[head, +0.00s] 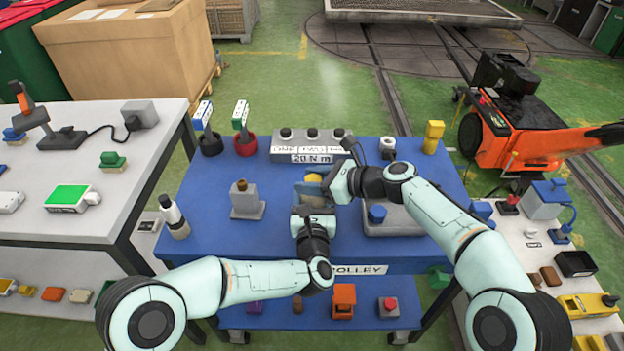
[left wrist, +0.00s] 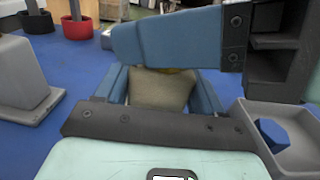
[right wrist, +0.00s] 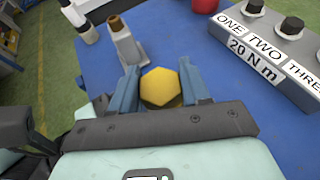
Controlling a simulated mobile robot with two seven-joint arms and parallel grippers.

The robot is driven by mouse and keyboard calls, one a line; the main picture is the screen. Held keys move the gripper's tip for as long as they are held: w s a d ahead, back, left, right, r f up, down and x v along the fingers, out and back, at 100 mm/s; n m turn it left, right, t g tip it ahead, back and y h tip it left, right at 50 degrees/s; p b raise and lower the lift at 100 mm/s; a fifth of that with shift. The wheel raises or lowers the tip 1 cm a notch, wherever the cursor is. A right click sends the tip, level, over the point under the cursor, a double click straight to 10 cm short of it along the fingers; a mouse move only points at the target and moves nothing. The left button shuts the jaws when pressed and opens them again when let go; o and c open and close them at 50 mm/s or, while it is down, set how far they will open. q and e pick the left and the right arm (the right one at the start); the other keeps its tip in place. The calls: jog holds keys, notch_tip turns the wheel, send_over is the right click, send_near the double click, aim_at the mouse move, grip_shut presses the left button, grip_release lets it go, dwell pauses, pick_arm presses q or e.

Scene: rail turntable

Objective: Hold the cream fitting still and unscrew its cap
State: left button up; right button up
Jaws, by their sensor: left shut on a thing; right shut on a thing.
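The cream fitting (left wrist: 158,92) stands upright between the blue fingers of my left gripper (head: 314,204), which is shut on it near the middle of the blue trolley top (head: 285,243). The yellow hexagonal cap (right wrist: 160,87) sits on top of the fitting. My right gripper (head: 318,181) comes in from the right and is shut on the cap, with one finger on each side in the right wrist view. In the left wrist view, the right gripper's finger hides most of the cap. The threads between cap and fitting are hidden.
A grey block with a brass stud (head: 245,205) stands to the left. The grey block marked ONE, TWO, THREE (head: 312,157) is behind. A grey tray (head: 398,229) with a blue hexagonal piece lies to the right. A white-and-black bottle (head: 174,218) stands at the left edge.

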jog(key=n+g+y, duration=0.1)
jog(key=n+g, duration=0.3)
jog(key=g, duration=0.1)
jog(key=shift+w+f, duration=0.1)
jog(key=shift+n+g, duration=0.3)
jog(key=shift+n, duration=0.1)
jog(key=o, duration=1.3)
jog(key=shift+c, duration=0.2)
jog(key=shift+s, duration=0.2)
jog(key=shift+w+r, duration=0.1)
jog(key=shift+r, duration=0.1)
jog(key=shift+m+t, duration=0.3)
jog(key=shift+t, duration=0.1)
